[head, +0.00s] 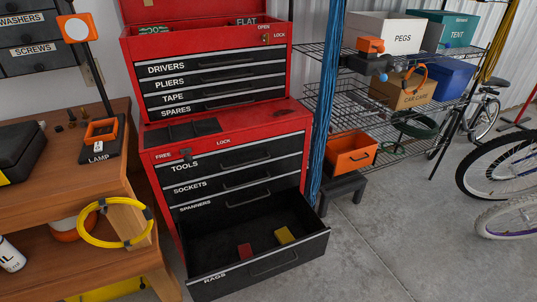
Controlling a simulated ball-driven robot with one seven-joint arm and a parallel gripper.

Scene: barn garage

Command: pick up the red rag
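A small red rag (244,250) lies folded on the floor of an open black drawer (210,240) at the bottom of the red tool chest. The drawer front is labelled RAGS. A yellow rag (284,235) lies to the right of the red one, with a gap between them. The drawer is pulled well out and open from above.
The red tool chest (222,131) has its other drawers shut. A wooden bench (95,190) with a yellow cable coil (112,223) stands close on the left. Wire shelves and bicycles stand at right. The concrete floor (400,235) in front right is clear.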

